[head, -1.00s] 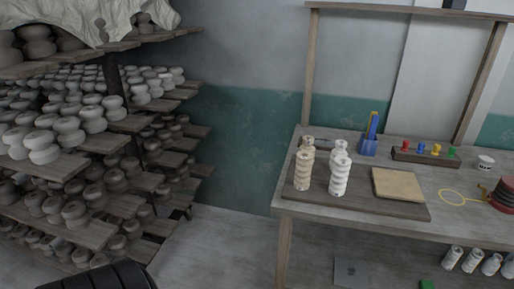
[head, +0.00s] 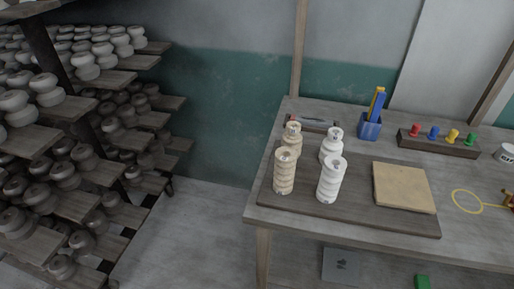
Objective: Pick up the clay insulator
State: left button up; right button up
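Several ribbed clay insulators stand upright on a dark board (head: 400,223) on the workbench. Two are beige: a front one (head: 284,172) and a back one (head: 292,139). Two are white: a front one (head: 330,180) and a back one (head: 331,146). The front ones partly hide the back ones. Neither of my grippers shows in the head view.
The workbench (head: 470,240) also holds a tan square slab (head: 404,188), a blue holder (head: 369,127), a rack with coloured pegs (head: 438,146), a yellow ring (head: 467,202) and a white cup (head: 507,152). Shelves of clay pieces (head: 86,68) stand at left, with free floor (head: 200,225) between.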

aim_at(291, 138)
jog(key=i+l+u, duration=0.1)
jog(key=i+l, duration=0.2)
jog(key=i, duration=0.15)
jog(key=i+l, duration=0.3)
jog(key=i, duration=0.15)
jog(key=j+z, duration=0.35)
jog(key=j, duration=0.15)
jog(key=j+z, duration=0.35)
jog(key=j, duration=0.15)
jog(key=k+j+z, duration=0.15)
jog(key=j+z, duration=0.2)
jog(key=j, duration=0.1)
